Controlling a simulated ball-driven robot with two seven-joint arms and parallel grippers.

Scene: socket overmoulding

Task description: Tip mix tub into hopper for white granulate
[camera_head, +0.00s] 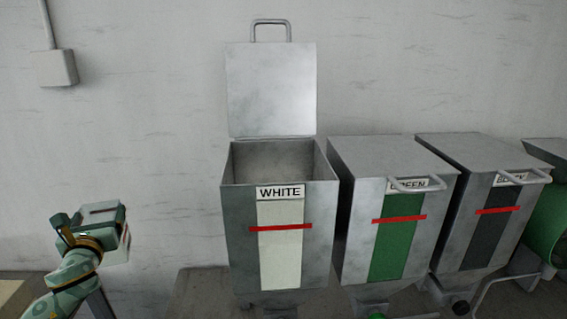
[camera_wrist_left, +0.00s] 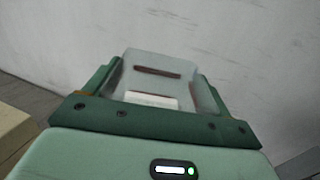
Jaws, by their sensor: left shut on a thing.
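The white hopper (camera_head: 237,240) is a grey metal bin marked WHITE, in the middle of the head view. Its lid (camera_head: 271,92) stands open, upright against the wall. Bare inner walls show through the open top; the bottom is hidden. A pale window strip with a red line runs down its front. My left gripper (camera_head: 93,229) is left of the hopper, apart from it and lower than its rim. It is shut on a small greyish tub (camera_wrist_left: 153,84), which shows a dark reddish strip and a pale label in the left wrist view. The tub's contents cannot be made out.
A closed green hopper (camera_head: 348,220) and a closed black hopper (camera_head: 455,215) stand close to the right of the white one. A wall box (camera_head: 57,68) hangs at upper left. The space between my left gripper and the white hopper is free.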

